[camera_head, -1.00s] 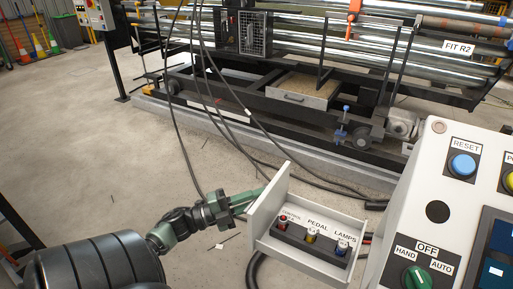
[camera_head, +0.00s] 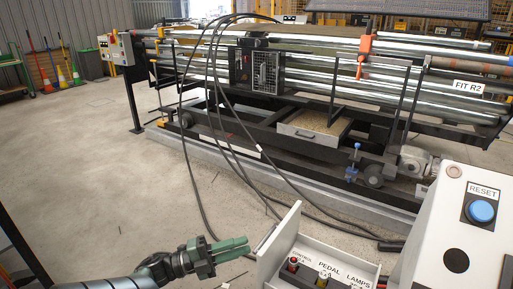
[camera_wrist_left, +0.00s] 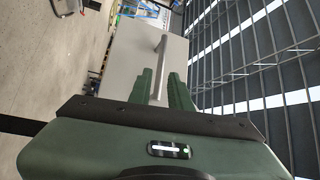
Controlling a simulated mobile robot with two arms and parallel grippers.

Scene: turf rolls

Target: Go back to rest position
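My left gripper (camera_head: 232,248) is at the bottom centre of the head view. Its green fingers point right at the front of a pale grey drawer (camera_head: 278,243). In the left wrist view the fingers (camera_wrist_left: 162,90) are parted, with the drawer's bar handle (camera_wrist_left: 161,48) showing in line with the gap between them. In the head view the fingertips look just short of the drawer front. My right gripper is not in view.
The control panel (camera_head: 455,215) with a blue RESET button stands at the right, close to the drawer. The roller machine (camera_head: 300,130) crosses the back. Black cables (camera_head: 232,150) hang down to the floor. The concrete floor (camera_head: 110,195) at left is clear.

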